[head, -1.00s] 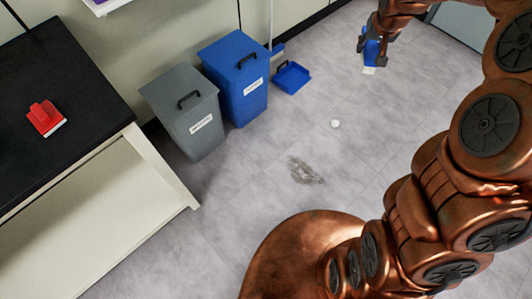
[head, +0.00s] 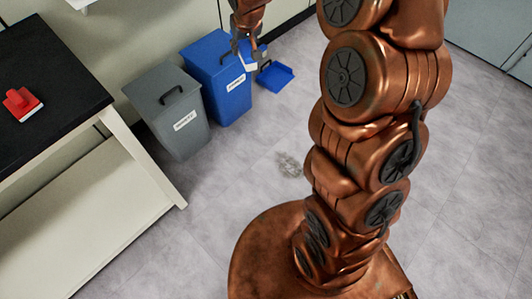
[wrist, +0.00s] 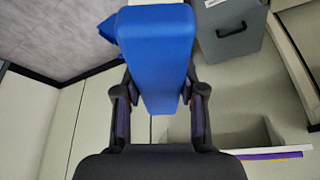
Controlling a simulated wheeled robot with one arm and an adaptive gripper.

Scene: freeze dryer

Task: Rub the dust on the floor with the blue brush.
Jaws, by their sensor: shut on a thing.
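My gripper (head: 247,46) is shut on the blue brush (wrist: 158,55), whose blue body fills the upper middle of the wrist view between the two fingers. In the head view the brush (head: 248,62) shows small, its pale end pointing down, in front of the blue bin's right side in the picture. It is held up in the air, apart from the dust. The dust (head: 289,165) is a grey smudged patch on the pale floor, just left of my arm. My arm may hide part of the floor to its right.
A grey bin (head: 168,112) and a blue bin (head: 216,80) stand along the wall. A blue dustpan (head: 274,76) lies on the floor beside them. Floor around the dust is clear.

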